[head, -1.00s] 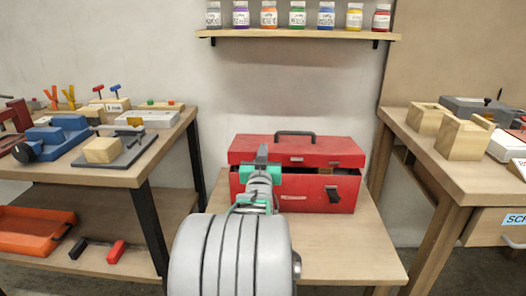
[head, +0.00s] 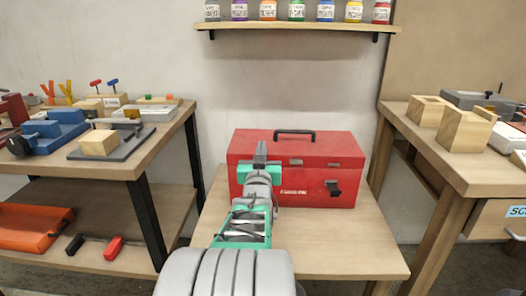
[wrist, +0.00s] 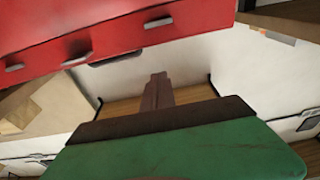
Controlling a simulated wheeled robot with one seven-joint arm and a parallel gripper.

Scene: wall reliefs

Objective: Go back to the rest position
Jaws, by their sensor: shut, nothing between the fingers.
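My gripper (head: 261,150) is shut and empty, its fingers pointing forward and up in front of the left part of a red toolbox (head: 315,182). The fingers hide a piece of the toolbox; I cannot tell how far apart they are. The toolbox stands on a low wooden table, its lid looking closed, with a dark handle (head: 295,132) on top and a dark latch on the front. In the wrist view my fingers (wrist: 158,80) are together beyond the green gripper body, with the red toolbox (wrist: 100,30) across the upper left.
A left bench (head: 150,165) carries blocks and a blue vise (head: 50,133); an orange tray (head: 30,228) lies on its lower shelf. A right bench (head: 450,172) holds wooden blocks. A wall shelf (head: 300,28) bears several jars. The low table's front right (head: 340,250) is clear.

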